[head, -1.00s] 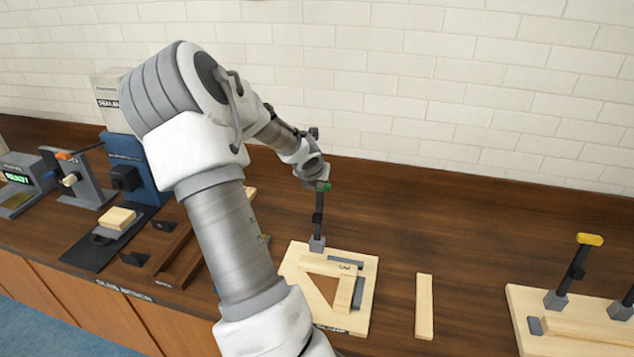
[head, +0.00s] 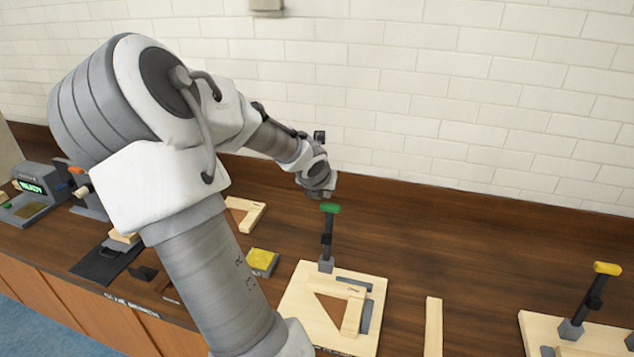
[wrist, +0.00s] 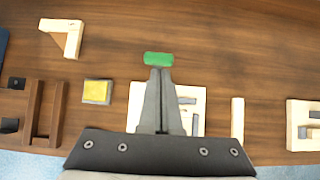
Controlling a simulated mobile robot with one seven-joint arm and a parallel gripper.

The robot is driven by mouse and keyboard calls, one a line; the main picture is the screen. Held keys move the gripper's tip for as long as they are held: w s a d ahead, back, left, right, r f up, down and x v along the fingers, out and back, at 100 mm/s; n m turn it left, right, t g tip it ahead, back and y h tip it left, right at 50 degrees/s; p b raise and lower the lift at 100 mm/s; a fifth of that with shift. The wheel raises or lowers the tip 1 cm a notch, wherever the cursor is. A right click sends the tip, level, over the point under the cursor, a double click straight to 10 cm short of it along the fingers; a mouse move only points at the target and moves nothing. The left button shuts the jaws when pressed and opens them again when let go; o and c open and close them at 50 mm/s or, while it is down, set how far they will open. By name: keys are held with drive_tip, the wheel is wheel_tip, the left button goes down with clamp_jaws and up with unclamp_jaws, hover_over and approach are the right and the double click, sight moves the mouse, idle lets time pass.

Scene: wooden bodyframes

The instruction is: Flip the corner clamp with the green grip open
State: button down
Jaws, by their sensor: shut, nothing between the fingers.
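The corner clamp's green grip (head: 330,208) tops a dark upright lever (head: 327,235) on a grey block at the back of a pale wooden board (head: 292,318). The lever stands nearly vertical. Wooden pieces lie on the board in a corner shape. My gripper (head: 326,193) is just above and behind the grip in the head view, where its fingers are hard to make out. In the wrist view my gripper (wrist: 160,72) is shut and empty, its fingertips just below the green grip (wrist: 158,59) in the picture. I cannot tell whether they touch it.
A second clamp with a yellow grip (head: 607,268) stands on a board at the right. A loose wooden strip (head: 433,325) lies between the boards. A yellow-topped block (head: 262,261) and a wooden corner piece (head: 246,214) lie left. The brick wall is behind.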

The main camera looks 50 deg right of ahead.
drive_tip(key=v, duration=0.9)
drive_tip(key=shift+s+a, duration=0.2)
drive_tip(key=shift+a, duration=0.3)
idle(0.3)
drive_tip(key=w+a+f+m+t+b, duration=0.2)
drive_tip(key=w+f+m+t, duration=0.1)
drive_tip(key=w+f+m, duration=0.25)
drive_tip(key=a+m+y+b, duration=0.1)
drive_tip(key=a+m+b, duration=0.1)
drive_tip(key=a+m, duration=0.6)
drive_tip(key=s+a+r+m+y+b, duration=0.1)
drive_tip(key=s+a+m+y, duration=0.2)
drive_tip(key=a, duration=0.9)
drive_tip(key=s+a+r+m+y+b, duration=0.2)
drive_tip(key=s+a+m, duration=0.4)
drive_tip(key=s+a, duration=0.4)
drive_tip(key=a+y, duration=0.1)
drive_tip(key=a, duration=0.2)
drive_tip(key=shift+s, duration=0.15)
